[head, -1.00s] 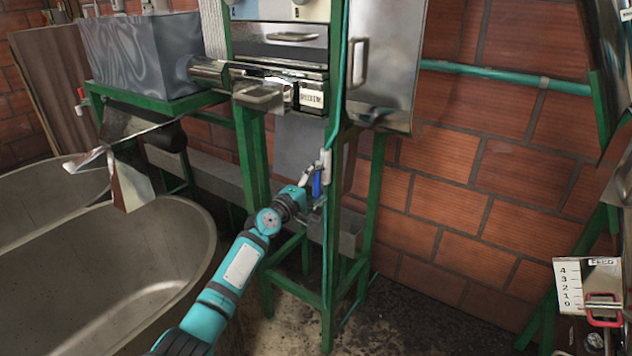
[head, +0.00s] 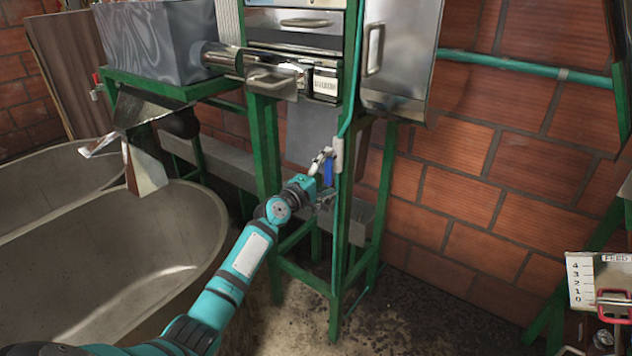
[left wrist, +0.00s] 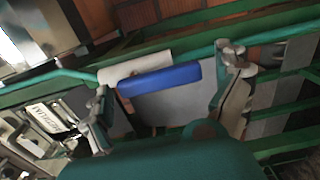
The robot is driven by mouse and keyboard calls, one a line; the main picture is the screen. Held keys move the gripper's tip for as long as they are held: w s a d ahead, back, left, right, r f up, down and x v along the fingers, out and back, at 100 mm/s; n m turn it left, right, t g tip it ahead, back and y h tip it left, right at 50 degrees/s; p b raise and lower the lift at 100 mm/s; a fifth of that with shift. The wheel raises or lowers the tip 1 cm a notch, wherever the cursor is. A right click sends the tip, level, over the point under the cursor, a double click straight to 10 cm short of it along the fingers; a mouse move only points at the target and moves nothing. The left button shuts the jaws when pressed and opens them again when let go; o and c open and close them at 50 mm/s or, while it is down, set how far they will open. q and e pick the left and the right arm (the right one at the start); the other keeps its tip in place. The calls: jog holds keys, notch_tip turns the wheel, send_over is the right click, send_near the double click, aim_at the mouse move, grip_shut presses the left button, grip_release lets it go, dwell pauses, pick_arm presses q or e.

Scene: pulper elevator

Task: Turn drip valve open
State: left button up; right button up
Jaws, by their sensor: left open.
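The drip valve has a blue lever handle (head: 328,172) and a whitish body (head: 337,153) on a thin green pipe by the green stand's front leg. In the head view the handle points down, roughly along the pipe. My left gripper (head: 318,188) is at the valve. In the left wrist view the blue handle (left wrist: 160,80) lies between the spread fingers of my left gripper (left wrist: 166,98). The fingers are open, with a gap at each end of the handle. Whether either touches it I cannot tell. My right gripper is not in view.
The green stand (head: 345,240) carries a metal machine with a steel panel (head: 400,55). A large grey tub (head: 110,260) is at left. A FEED scale (head: 582,282) with a red handle (head: 612,300) is at lower right. A brick wall (head: 480,170) stands behind.

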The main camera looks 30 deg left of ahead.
pick_arm(q)
jog(key=s+a, duration=0.1)
jog(key=s, duration=1)
jog(key=shift+s, duration=0.2)
jog(key=shift+f, duration=0.15)
jog(key=s+d+f+m+g+y, duration=0.1)
jog(key=s+f+g, duration=0.1)
jog(key=f, duration=0.9)
jog(key=s+f+m+g, duration=0.1)
jog(key=f+m+g, duration=0.15)
jog(key=f, duration=0.85)
jog(key=s+d+f+m+g, duration=0.25)
jog(key=s+f, duration=0.45)
jog(key=f, duration=0.4)
jog(key=s+d+f+m+g, duration=0.2)
jog(key=s+d+f+g, duration=0.1)
jog(key=s+f, duration=0.55)
jog(key=s+d+f+m+g, duration=0.2)
jog(key=s+f, duration=0.4)
jog(key=s, duration=0.5)
jog(key=s+d+f+m+g, duration=0.2)
jog(key=s+d+f+m, duration=0.2)
jog(key=s, duration=0.8)
jog(key=s+d+f+m+g, duration=0.3)
jog(key=s+d+f+m, duration=0.1)
jog(key=s+f, duration=0.6)
jog(key=shift+s+m+y, duration=0.3)
jog(key=shift+s+m, duration=0.6)
jog(key=shift+s, duration=0.3)
